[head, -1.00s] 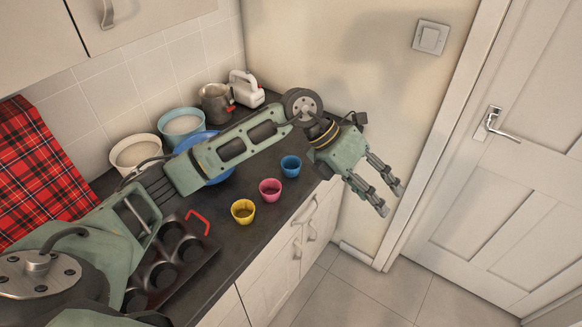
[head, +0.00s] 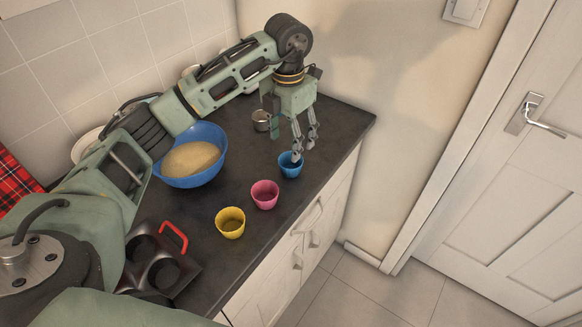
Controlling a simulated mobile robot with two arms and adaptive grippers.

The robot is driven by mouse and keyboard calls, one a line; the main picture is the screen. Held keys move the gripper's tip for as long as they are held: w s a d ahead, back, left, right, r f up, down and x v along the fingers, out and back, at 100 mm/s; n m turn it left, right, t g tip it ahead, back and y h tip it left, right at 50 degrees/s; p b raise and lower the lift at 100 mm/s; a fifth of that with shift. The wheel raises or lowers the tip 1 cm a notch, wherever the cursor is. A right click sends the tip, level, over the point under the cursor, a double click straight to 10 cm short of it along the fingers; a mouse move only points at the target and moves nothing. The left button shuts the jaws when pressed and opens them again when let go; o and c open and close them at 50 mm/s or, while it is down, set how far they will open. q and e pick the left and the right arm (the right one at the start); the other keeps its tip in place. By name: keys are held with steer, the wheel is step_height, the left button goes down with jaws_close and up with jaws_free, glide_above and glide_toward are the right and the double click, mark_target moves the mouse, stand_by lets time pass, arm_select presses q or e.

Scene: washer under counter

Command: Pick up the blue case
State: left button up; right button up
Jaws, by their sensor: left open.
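The blue case (head: 290,166) is a small, ribbed cup standing upright on the dark counter, the farthest of three cups in a row. My left gripper (head: 304,151) comes down from above, with its fingertips at the far side of the cup's rim. The jaws are open. A fingertip overlaps the rim in the picture, and I cannot tell whether it touches the cup or reaches inside it. My right gripper is not in view.
A pink cup (head: 265,194) and a yellow cup (head: 230,222) stand nearer on the counter (head: 225,265). A blue bowl (head: 221,163) with pale contents stands to the left. A dark muffin tin (head: 185,277) with a red handle lies in front. A small metal cup (head: 262,121) stands behind.

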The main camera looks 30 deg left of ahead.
mark_target(289, 161)
arm_select(q)
steer(key=f, duration=0.3)
steer(key=shift+w+a+p, duration=0.2)
steer(key=shift+w+p, duration=0.15)
steer(key=shift+w, duration=0.05)
steer(key=shift+s+f, duration=0.1)
steer(key=shift+f, duration=0.2)
steer(key=f+p, duration=0.1)
steer(key=f, duration=0.1)
steer(key=f+p, duration=0.1)
steer(key=f, duration=0.1)
steer(key=shift+s+d+f, duration=0.1)
steer(key=shift+d+f, duration=0.1)
steer(key=shift+f, duration=0.3)
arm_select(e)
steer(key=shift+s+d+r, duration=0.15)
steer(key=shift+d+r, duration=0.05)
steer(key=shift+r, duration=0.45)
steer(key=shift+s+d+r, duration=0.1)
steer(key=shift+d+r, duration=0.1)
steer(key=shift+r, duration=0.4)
arm_select(q)
steer(key=shift+c, duration=0.7)
steer(key=c, duration=0.6)
steer(key=shift+c, duration=0.4)
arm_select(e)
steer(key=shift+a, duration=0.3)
